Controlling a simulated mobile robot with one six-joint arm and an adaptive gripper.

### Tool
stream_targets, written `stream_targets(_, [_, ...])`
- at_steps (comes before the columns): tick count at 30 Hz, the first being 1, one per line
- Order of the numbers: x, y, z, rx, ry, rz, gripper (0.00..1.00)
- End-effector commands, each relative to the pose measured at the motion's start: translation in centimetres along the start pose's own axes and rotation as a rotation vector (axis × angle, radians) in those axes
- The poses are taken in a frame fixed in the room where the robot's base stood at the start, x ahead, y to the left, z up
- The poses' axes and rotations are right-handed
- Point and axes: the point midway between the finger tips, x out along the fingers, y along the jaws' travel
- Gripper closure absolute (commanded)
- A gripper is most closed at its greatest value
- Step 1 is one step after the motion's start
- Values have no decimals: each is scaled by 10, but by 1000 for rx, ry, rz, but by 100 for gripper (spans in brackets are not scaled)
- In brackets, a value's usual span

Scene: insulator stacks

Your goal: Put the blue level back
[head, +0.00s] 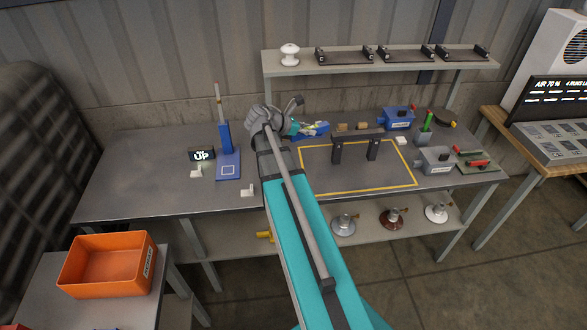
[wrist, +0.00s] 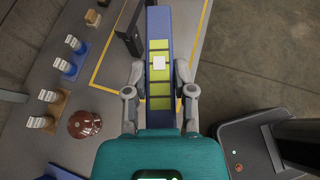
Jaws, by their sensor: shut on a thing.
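The blue level (wrist: 158,25) is a long blue bar with yellow-green windows and a white square on top. My gripper (wrist: 159,78) is shut on it, with one finger on each long side. The level points away from the wrist, its far end near the top of the wrist view.
The grey workbench (head: 120,180) has a yellow outlined area (head: 350,191) with a black two-post stand (head: 357,137). A blue upright gauge (head: 225,140) stands left. A rear shelf (head: 375,65) holds black cradles and a white insulator (head: 289,54). An orange bin (head: 108,265) is front left.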

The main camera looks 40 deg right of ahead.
Motion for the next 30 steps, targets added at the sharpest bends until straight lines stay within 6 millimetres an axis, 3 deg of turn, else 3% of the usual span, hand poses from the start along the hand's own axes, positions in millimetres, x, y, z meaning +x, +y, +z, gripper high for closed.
stream_targets(18, [29,5,-105,-25,12,45,100])
stream_targets(24, [34,6,-129,-32,14,58,100])
stream_targets(30, [36,7,-138,-35,16,63,100])
